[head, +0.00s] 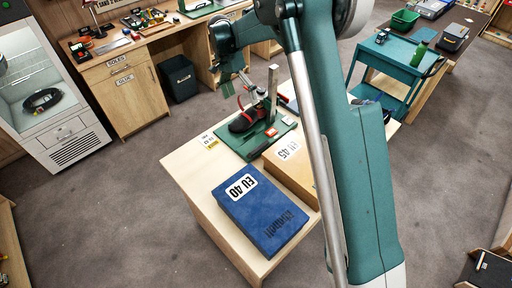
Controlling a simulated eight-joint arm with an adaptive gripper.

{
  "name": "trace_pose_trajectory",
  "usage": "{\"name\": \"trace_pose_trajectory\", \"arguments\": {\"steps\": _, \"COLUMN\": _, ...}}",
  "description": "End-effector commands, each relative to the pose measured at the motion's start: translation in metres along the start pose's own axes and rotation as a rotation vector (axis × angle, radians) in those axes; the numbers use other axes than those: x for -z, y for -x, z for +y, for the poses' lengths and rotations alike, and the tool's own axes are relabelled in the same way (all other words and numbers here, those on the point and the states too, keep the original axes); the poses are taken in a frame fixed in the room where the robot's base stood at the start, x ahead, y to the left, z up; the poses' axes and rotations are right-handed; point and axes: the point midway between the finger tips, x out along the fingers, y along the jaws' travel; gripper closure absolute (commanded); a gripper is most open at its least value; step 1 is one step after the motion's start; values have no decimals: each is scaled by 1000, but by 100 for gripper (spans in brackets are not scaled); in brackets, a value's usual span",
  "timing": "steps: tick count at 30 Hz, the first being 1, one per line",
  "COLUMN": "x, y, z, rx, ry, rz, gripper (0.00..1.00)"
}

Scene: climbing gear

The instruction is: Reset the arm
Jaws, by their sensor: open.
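My green arm crosses the right middle of the head view, and its wrist bends down to the left of the upper arm. My gripper (238,84) is open and points down over the back of the small table. It is above a dark shoe with red parts (242,122), which sits on a green stand (236,146) with an upright metal post. I cannot tell how large the gap is between the fingertips and the stand's parts. I see nothing held in the fingers.
A blue box marked EU 40 (258,212) and a tan box marked EU 45 (287,172) lie on the wooden table (187,164), beside the stand. A teal cart (385,72) stands at the back right. A workbench (122,66) is at the back left. Grey floor lies open around.

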Motion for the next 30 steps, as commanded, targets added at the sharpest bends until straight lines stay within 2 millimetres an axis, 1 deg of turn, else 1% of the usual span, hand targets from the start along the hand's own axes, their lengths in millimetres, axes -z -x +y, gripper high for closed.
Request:
{"name": "trace_pose_trajectory", "arguments": {"steps": 1, "x": 0, "y": 8, "z": 0, "rx": 0, "ry": 0, "rz": 0, "gripper": 0}}
{"name": "trace_pose_trajectory", "arguments": {"steps": 9, "x": 0, "y": 48, "z": 0, "rx": 0, "ry": 1, "rz": 0, "gripper": 0}}
{"name": "trace_pose_trajectory", "arguments": {"steps": 15, "x": 0, "y": 70, "z": 0, "rx": 0, "ry": 1, "rz": 0, "gripper": 0}}
{"name": "trace_pose_trajectory", "arguments": {"steps": 21, "x": 0, "y": 78, "z": 0, "rx": 0, "ry": 1, "rz": 0, "gripper": 0}}
{"name": "trace_pose_trajectory", "arguments": {"steps": 30, "x": 0, "y": 78, "z": 0, "rx": 0, "ry": 0, "rz": 0, "gripper": 0}}
